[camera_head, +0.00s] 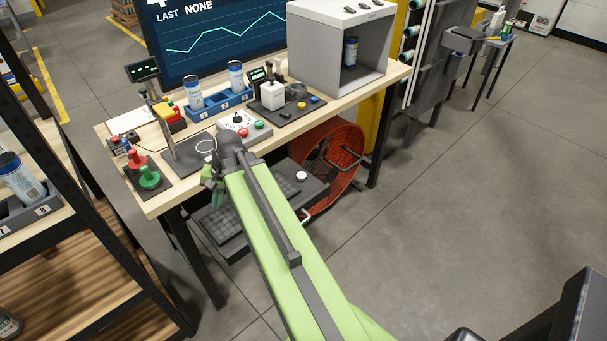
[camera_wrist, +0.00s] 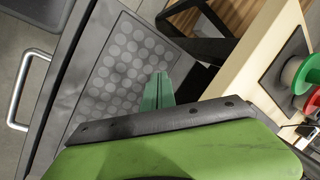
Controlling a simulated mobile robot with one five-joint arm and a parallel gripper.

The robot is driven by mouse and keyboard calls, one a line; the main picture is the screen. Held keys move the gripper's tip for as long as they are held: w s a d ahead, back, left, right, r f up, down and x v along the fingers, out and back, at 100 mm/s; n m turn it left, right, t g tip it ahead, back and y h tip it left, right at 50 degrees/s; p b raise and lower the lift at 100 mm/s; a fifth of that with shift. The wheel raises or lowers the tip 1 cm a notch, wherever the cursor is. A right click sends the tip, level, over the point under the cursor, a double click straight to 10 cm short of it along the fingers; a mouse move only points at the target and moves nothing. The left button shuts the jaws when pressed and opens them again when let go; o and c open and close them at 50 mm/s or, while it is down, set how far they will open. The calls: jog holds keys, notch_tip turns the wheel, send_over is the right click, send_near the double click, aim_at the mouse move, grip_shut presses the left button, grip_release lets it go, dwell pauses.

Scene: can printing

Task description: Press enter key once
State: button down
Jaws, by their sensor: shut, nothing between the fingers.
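A dark pull-out keyboard tray (camera_head: 262,225) sits below the front of the workbench. A keyboard with rows of dark round keys (camera_head: 221,222) lies on it. In the wrist view the keys (camera_wrist: 118,62) show as grey discs on a flat panel. I cannot tell which key is enter; no label is readable. My gripper (camera_head: 215,192) has green fingers, shut and empty. In the wrist view its fingertips (camera_wrist: 159,76) appear at the keyboard's edge, by the last keys. Whether they touch it I cannot tell. My arm hides part of the keyboard in the head view.
The workbench (camera_head: 155,203) holds red and green stamps (camera_head: 149,177), a blue can rack (camera_head: 220,100) and a button box (camera_head: 242,124). A red round fan-like drum (camera_head: 340,152) stands beneath. Open floor lies at right.

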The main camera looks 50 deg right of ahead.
jog(key=s+d+r+m+t, duration=0.15)
jog(key=d+m, duration=0.35)
jog(key=d, duration=0.5)
jog(key=d+r+m+t, duration=0.2)
jog(key=d+m, duration=0.3)
jog(key=d, duration=0.4)
notch_tip(320, 180, up, 2)
jog(key=m+t+h, duration=0.1)
jog(key=m+t, duration=0.2)
jog(key=m, duration=0.3)
send_over(304, 176)
jog(key=shift+r, duration=0.2)
notch_tip(304, 176, down, 9)
jog(key=b, duration=0.9)
jog(key=shift+f+b, duration=0.35)
jog(key=shift+b, duration=0.1)
